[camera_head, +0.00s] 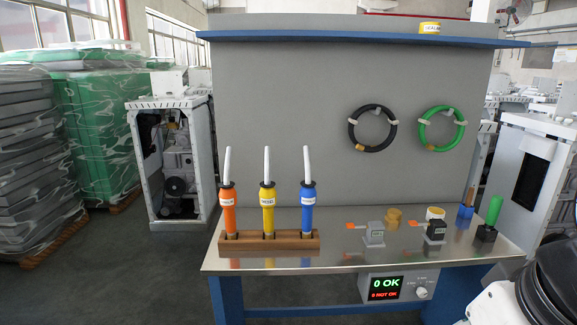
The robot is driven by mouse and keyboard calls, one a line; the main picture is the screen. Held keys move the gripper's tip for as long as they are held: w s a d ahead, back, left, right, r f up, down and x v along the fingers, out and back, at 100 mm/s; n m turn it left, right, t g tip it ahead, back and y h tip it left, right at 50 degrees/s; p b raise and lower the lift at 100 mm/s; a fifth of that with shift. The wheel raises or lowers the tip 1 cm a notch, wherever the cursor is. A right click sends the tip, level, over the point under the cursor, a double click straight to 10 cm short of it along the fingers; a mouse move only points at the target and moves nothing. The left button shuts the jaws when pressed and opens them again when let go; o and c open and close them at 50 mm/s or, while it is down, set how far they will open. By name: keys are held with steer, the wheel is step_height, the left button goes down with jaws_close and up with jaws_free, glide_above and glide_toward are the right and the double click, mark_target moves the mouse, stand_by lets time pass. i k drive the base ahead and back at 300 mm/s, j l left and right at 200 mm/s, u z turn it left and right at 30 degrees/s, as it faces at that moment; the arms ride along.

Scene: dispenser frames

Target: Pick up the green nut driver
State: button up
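A green nut driver (495,210) appears to be the green handle that stands upright, slightly tilted, in a small dark block (485,233) at the right end of the bench top. Its lower end is hidden in the block. My gripper is not in view. Only part of my arm, white and black, shows at the bottom right corner, in front of and below the bench's right end.
A wooden rack (290,243) holds orange, yellow and blue tools at the bench's left. Two small grey and black devices (374,236) (436,232) stand mid-right. Black and green coils (372,148) (459,140) hang on the panel.

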mark_target(493, 211)
steer(key=z, duration=0.9)
steer(key=i+l+z, duration=0.1)
steer(key=i+z, duration=0.25)
steer(key=i, duration=0.7)
steer(key=i+j+z, duration=0.2)
steer(key=i+z, duration=0.15)
steer(key=i, duration=0.65)
